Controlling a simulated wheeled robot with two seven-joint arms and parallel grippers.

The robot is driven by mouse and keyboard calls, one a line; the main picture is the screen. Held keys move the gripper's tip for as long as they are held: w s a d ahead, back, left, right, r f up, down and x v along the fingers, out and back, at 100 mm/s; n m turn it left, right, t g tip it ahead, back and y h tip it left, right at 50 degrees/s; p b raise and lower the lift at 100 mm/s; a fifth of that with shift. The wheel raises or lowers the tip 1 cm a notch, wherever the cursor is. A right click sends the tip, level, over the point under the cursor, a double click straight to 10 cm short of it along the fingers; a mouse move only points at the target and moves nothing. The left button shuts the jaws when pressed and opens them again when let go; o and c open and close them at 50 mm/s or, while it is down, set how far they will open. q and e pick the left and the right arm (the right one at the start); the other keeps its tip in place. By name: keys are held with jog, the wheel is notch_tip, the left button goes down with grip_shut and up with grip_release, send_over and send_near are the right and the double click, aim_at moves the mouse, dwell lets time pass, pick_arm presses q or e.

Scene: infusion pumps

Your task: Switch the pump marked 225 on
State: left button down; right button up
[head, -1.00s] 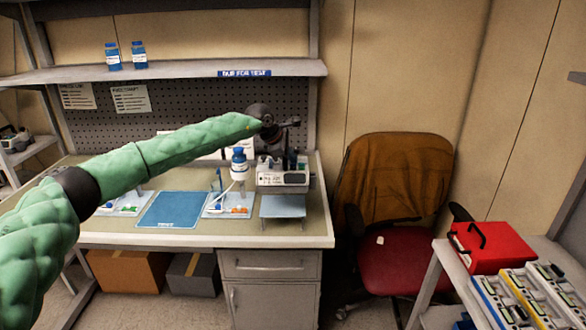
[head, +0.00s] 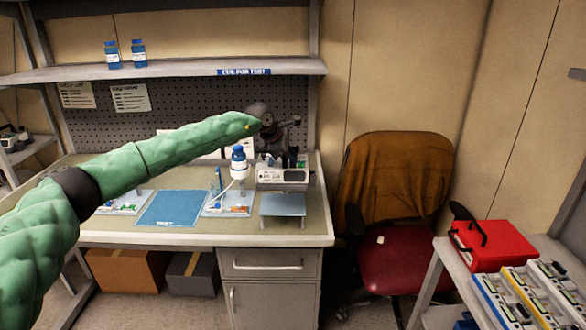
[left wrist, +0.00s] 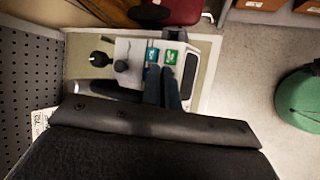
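A pale infusion pump (head: 283,178) stands at the right end of the workbench, its front facing me. The small print on its front is too blurred to read for certain. My left gripper (head: 289,160) points down just above the pump's top. In the left wrist view the pump's top (left wrist: 128,50) shows a black knob, a grey knob, and a blue and a green marked patch. My left fingers (left wrist: 162,70) are side by side, nearly together and empty, at these patches. Whether they touch the pump is hidden. My right gripper is out of view.
A white stand with a blue-capped bottle (head: 239,160) is close left of the pump. A small blue-grey platform (head: 283,205) is in front of it. A blue mat (head: 172,209) lies further left. A chair (head: 395,215) and a red box (head: 492,246) are to the right.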

aim_at(290, 165)
pick_arm(q)
jog(key=shift+s+a+f+b, duration=0.1)
jog(key=shift+a+f+b, duration=0.05)
jog(key=shift+f+b, duration=0.35)
jog(key=shift+s+a+f+b, duration=0.1)
jog(key=shift+f+b, duration=0.2)
jog(key=shift+f, duration=0.3)
dwell(1.4)
jog(key=shift+w+r, duration=0.4)
jog(key=shift+r, duration=0.3)
jog(key=shift+w+a+r, duration=0.15)
jog(key=shift+r, duration=0.2)
jog(key=shift+a+r, duration=0.15)
jog(key=shift+r, duration=1.05)
jog(key=shift+d+r, duration=0.15)
jog(key=shift+r, duration=0.55)
jog(key=shift+d+r, duration=0.15)
jog(key=shift+r, duration=0.55)
